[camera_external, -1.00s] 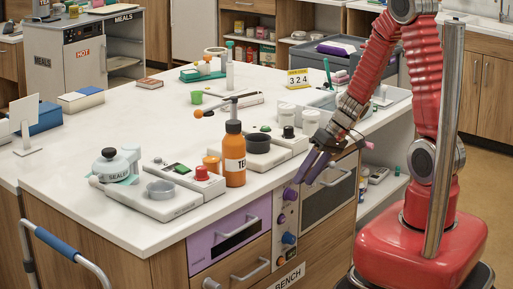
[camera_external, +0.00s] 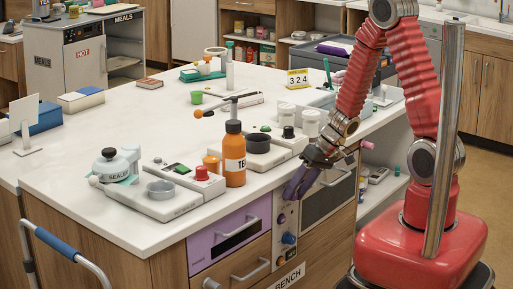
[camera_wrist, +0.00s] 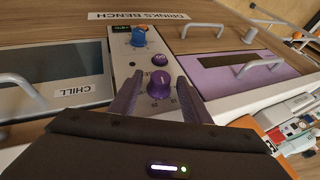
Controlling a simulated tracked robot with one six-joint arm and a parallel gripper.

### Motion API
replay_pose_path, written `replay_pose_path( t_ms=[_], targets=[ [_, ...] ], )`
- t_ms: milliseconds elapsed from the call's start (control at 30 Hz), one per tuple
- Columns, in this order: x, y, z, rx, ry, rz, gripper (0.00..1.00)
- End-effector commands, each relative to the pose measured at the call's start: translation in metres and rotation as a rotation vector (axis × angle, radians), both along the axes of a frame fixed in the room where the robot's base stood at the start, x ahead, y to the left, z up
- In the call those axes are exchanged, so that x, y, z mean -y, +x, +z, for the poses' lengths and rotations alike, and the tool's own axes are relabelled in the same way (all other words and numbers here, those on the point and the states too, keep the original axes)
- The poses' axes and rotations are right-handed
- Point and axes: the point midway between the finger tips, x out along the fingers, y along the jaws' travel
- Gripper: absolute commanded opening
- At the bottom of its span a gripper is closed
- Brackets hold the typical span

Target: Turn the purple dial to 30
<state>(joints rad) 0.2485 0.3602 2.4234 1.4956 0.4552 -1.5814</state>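The purple dial (camera_wrist: 159,85) is on a light control panel (camera_wrist: 123,60) on the bench front. In the wrist view it lies between the two fingers of my gripper (camera_wrist: 159,76), with a gap visible on each side. My gripper is open and holds nothing. A pale mark shows on the dial, but its setting is too small to read. In the external view my gripper (camera_external: 290,194) is at the upper part of the panel, and its fingers hide the dial.
A blue dial (camera_wrist: 140,37) and a small purple button (camera_wrist: 159,60) share the panel. The chill drawer (camera_wrist: 70,75) with its handle and a purple-fronted drawer (camera_wrist: 255,72) flank it. An orange bottle (camera_external: 235,155) stands on the bench top above.

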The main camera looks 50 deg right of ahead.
Motion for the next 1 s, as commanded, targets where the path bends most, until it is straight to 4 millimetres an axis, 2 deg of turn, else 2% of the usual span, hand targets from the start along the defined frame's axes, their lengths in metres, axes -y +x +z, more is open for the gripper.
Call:
replay_pose_path(
  t_ms=[67,533,1000],
  targets=[
    [0.0000,0.0000,0.0001,0.000,0.000,0.000,0.37],
    [0.0005,-0.0003,-0.0001,-0.001,-0.001,-0.001,0.04],
    [0.0032,-0.0009,-0.0019,-0.003,0.064,-0.004,0.03]
  ],
)
